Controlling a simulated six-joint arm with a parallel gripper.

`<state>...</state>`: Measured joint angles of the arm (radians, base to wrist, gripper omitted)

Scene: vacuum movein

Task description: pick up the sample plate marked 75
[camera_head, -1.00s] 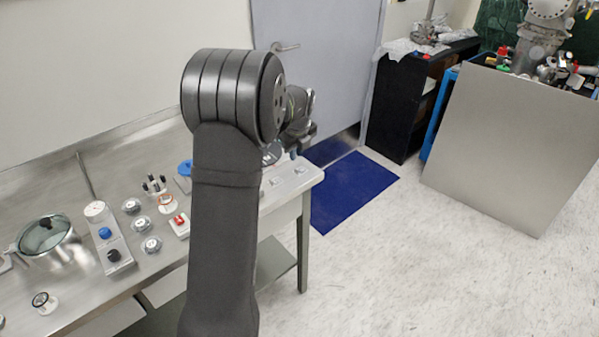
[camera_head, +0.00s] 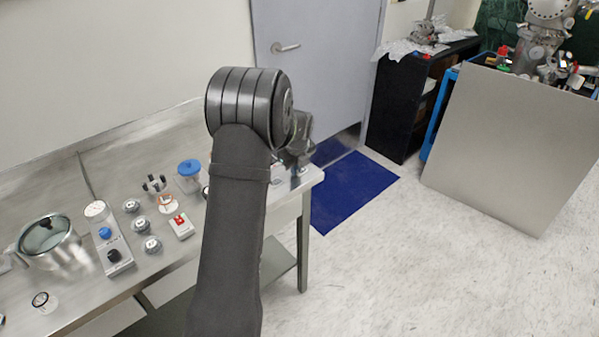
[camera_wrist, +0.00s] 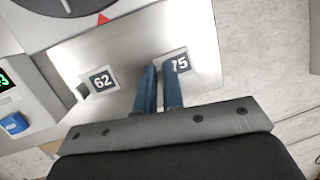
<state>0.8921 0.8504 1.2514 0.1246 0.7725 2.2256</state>
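In the wrist view the sample plate marked 75 (camera_wrist: 181,63) is a small pale square with a dark number label, lying flat on the metal table. My gripper (camera_wrist: 158,70) has two blue fingers with a narrow gap between them and nothing visible in the gap. The right finger overlaps the left part of plate 75 in the picture; I cannot tell whether it touches. A similar plate marked 62 (camera_wrist: 103,80) lies to the left, clear of the fingers. In the head view my arm hides most of the gripper and that end of the table.
The steel table (camera_head: 150,190) ends close to the right of the plates. A device with a green display (camera_wrist: 8,80) and blue knob stands left in the wrist view. A round dial with a red mark is above. In the head view a blue-lidded jar (camera_head: 189,175) stands left of my arm.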

